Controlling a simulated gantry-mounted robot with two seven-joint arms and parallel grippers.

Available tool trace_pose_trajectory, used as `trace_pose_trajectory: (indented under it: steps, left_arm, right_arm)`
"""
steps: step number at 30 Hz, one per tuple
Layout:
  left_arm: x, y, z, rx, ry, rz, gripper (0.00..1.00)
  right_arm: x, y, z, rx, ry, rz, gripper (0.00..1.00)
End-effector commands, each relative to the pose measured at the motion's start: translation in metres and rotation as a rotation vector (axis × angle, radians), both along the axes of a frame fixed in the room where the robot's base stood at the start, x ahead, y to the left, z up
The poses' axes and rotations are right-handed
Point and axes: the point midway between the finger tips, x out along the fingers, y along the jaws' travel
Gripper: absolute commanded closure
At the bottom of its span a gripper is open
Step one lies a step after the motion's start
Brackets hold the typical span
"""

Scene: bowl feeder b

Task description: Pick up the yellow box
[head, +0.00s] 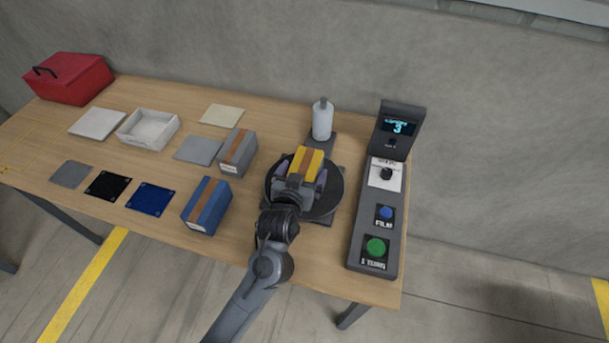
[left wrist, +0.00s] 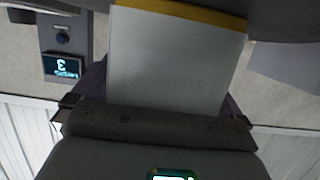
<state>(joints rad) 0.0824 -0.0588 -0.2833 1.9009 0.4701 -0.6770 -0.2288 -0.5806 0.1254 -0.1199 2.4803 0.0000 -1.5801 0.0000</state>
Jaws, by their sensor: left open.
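The yellow box (head: 310,158) with a brown stripe stands on the round black turntable (head: 334,197) near the right part of the table. My left gripper (head: 299,178) is at the near side of the box, with its fingers open to either side of it. In the left wrist view, the box's pale end face (left wrist: 175,62) with a yellow edge fills the space between the fingers, close to the palm. Whether the fingers touch its sides cannot be told. My gripper hides the lower near part of the box. My right gripper is not in view.
A grey box (head: 238,152) and a blue box (head: 207,206) stand left of the turntable. A white bottle (head: 322,121) stands behind it. A control panel (head: 362,222) with buttons and a display is to the right. Flat pads, a white tray (head: 148,129) and a red toolbox (head: 72,78) lie further left.

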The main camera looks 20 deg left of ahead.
Motion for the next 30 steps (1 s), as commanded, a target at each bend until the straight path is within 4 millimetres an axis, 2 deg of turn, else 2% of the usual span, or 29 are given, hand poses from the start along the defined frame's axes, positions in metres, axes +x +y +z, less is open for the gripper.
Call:
trace_pose_trajectory:
  steps: [6,7,21,30]
  left_arm:
    - [0.0005,-0.0001,-0.0001,-0.001,0.001,0.0,0.0]
    - [0.0005,-0.0002,-0.0001,-0.001,0.001,0.0,0.03]
    - [0.0003,-0.0002,-0.0001,-0.001,0.001,0.0,0.75]
    - [0.0006,-0.0002,0.0029,-0.001,-0.004,-0.001,0.76]
  right_arm:
    - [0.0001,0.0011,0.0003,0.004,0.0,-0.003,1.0]
    - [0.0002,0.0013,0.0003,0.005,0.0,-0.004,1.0]
    - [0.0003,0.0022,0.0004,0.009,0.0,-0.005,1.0]
    - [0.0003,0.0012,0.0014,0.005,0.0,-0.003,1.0]
